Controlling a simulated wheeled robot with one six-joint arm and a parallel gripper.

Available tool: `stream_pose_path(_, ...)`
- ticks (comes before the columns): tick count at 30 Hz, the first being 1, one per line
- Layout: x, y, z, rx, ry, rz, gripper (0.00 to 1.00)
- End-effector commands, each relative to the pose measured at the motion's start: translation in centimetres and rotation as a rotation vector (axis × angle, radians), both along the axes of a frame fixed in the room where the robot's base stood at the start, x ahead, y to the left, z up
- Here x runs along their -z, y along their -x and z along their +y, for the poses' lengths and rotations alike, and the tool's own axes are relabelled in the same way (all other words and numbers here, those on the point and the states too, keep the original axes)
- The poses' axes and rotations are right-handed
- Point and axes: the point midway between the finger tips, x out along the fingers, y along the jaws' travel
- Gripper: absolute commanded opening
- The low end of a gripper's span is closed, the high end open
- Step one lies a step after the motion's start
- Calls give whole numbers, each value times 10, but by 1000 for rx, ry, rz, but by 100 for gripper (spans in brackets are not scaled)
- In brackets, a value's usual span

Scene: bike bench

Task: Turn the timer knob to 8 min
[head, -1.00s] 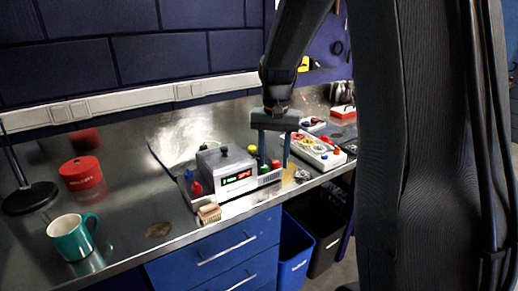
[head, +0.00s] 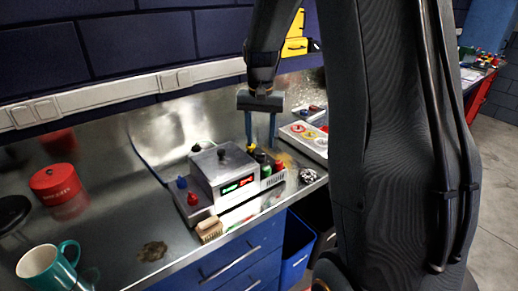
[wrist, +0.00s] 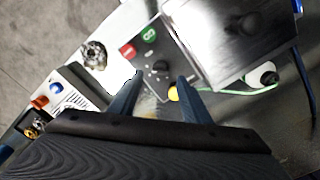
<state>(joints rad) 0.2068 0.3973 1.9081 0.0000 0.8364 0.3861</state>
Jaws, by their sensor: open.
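A grey machine (head: 212,172) with a lidded box and a lit green and red display stands on the steel bench. On its right side are a black knob (head: 260,157), a yellow button (head: 252,148), a green button (head: 266,170) and a red button (head: 279,166). My gripper (head: 260,147) points down above this side, open and empty. In the wrist view the black knob (wrist: 160,68) shows ahead of the gap between my fingertips (wrist: 158,82). The knob's setting is too small to read.
The box lid (wrist: 205,45) with its own black handle is close to my right finger in the wrist view. A silver lobed part (head: 308,175) and a panel with coloured parts (head: 305,137) lie to the right. A wooden-looking block (head: 209,229), red tin (head: 58,190) and teal mug (head: 46,270) are leftward.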

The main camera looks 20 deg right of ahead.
Motion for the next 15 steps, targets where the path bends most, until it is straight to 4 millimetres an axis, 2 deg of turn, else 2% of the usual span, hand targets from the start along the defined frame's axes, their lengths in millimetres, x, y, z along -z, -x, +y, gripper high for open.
stream_pose_path(7,37,1,0,0,-1,3,43)
stream_pose_path(15,53,0,0,0,0,0,43)
